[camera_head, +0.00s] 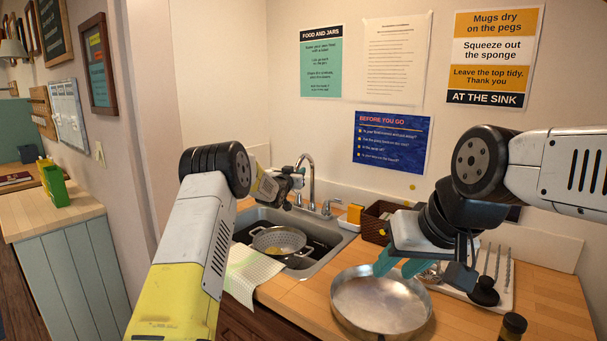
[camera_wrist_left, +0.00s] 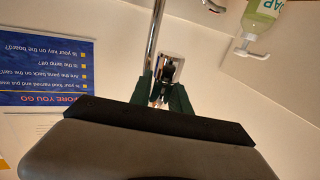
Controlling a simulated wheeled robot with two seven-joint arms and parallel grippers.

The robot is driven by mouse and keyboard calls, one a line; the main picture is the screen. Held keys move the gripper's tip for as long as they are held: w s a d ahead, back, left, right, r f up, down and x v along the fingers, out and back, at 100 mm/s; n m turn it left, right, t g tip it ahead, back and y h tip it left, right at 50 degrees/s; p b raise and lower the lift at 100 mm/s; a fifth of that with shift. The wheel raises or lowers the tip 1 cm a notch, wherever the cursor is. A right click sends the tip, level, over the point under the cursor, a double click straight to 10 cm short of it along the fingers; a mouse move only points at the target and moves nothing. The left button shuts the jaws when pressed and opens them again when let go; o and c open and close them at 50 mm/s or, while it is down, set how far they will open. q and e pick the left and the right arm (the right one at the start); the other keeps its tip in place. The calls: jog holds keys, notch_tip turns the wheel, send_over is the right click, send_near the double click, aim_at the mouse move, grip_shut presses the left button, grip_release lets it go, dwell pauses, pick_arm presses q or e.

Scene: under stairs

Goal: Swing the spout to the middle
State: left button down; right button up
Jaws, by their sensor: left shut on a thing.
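The chrome spout (camera_head: 311,172) rises in an arch at the back of the sink (camera_head: 340,237). My left gripper (camera_head: 296,177) is at the arch's left side, shut on the spout. In the left wrist view, which is upside down, the dark green fingers of my left gripper (camera_wrist_left: 163,95) close around chrome metal, with the spout's pipe (camera_wrist_left: 154,35) running up to them. The exact contact is partly hidden. My right gripper (camera_head: 400,262) has teal fingers apart over the pan, with nothing seen between them.
A colander (camera_head: 278,240) sits in the sink, and a cloth (camera_head: 250,275) hangs over its front left edge. A steel pan (camera_head: 380,303) stands on the counter below my right gripper. A dark basket (camera_head: 376,222) and utensils are behind it. A soap bottle (camera_wrist_left: 262,18) shows in the left wrist view.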

pick_arm(q)
jog(key=shift+w+a, duration=0.2)
jog(key=shift+a, duration=0.25)
dwell(1.4)
jog(key=c, duration=1.2)
grip_release()
jog(key=shift+c, duration=0.2)
jog(key=v, duration=0.7)
jog(key=shift+s, duration=0.35)
